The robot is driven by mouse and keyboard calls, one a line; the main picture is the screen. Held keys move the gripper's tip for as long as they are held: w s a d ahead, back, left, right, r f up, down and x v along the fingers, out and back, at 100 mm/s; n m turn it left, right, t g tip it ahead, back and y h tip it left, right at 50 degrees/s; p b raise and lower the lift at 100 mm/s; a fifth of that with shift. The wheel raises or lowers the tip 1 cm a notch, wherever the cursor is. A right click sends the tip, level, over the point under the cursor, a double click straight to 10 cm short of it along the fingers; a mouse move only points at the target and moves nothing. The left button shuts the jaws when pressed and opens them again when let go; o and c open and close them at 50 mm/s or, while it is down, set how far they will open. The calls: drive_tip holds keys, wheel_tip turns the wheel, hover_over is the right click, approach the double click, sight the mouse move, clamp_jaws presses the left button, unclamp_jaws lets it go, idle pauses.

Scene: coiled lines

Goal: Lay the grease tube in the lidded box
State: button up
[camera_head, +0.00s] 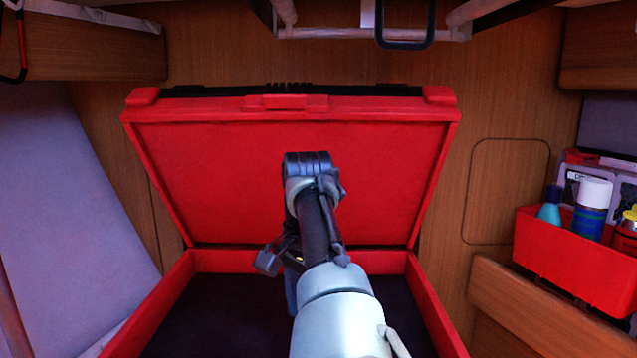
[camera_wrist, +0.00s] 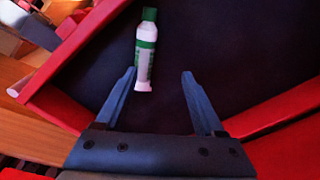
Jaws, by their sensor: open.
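The lidded box (camera_head: 178,292) is red with a dark floor, and its lid (camera_head: 220,170) stands open, tilted back. The grease tube (camera_wrist: 146,50) is white and green with a green cap. In the wrist view it lies on the dark floor inside the box, near the left wall. My gripper (camera_wrist: 160,78) is open over the box floor. The tube lies beyond and left of the middle between the fingers, its near end close to the left fingertip. I cannot tell whether they touch. In the head view my arm hides the tube and the fingertips.
A red bin (camera_head: 570,258) with several bottles and cans hangs on the right wall. A wooden ledge (camera_head: 530,300) runs below it. The raised lid closes off the back of the box. A rail with a dark handle (camera_head: 405,40) is overhead.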

drive_tip(key=w+a+r+n+t+y, duration=0.2)
drive_tip(key=w+a+r+n+t, duration=0.15)
drive_tip(key=a, duration=0.35)
drive_tip(key=w+a+r+n+t+y, duration=0.2)
drive_tip(key=w+a+r+n+t, duration=0.1)
drive_tip(key=a+t, duration=0.25)
wheel_tip(320, 180, up, 7)
drive_tip(key=s+a+n+t+y, duration=0.1)
drive_tip(key=s+a+n+t, duration=0.1)
drive_tip(key=t, duration=0.1)
drive_tip(key=s+d+r+t, duration=0.4)
drive_tip(key=s+r, duration=0.2)
drive_tip(key=r, duration=0.1)
drive_tip(key=s+d+r+t, duration=0.4)
drive_tip(key=s+r, duration=0.1)
drive_tip(key=r, duration=0.2)
drive_tip(key=s+d+r+t+h, duration=0.2)
drive_tip(key=s+d+r+t, duration=0.1)
drive_tip(key=s, duration=0.5)
drive_tip(key=s+d+r+t+h, duration=0.2)
drive_tip(key=s+d+r+t, duration=0.1)
drive_tip(key=s, duration=0.5)
drive_tip(key=shift+s+d+r+h, duration=0.3)
drive_tip(key=shift+d+r, duration=0.35)
drive_tip(key=shift+d, duration=0.5)
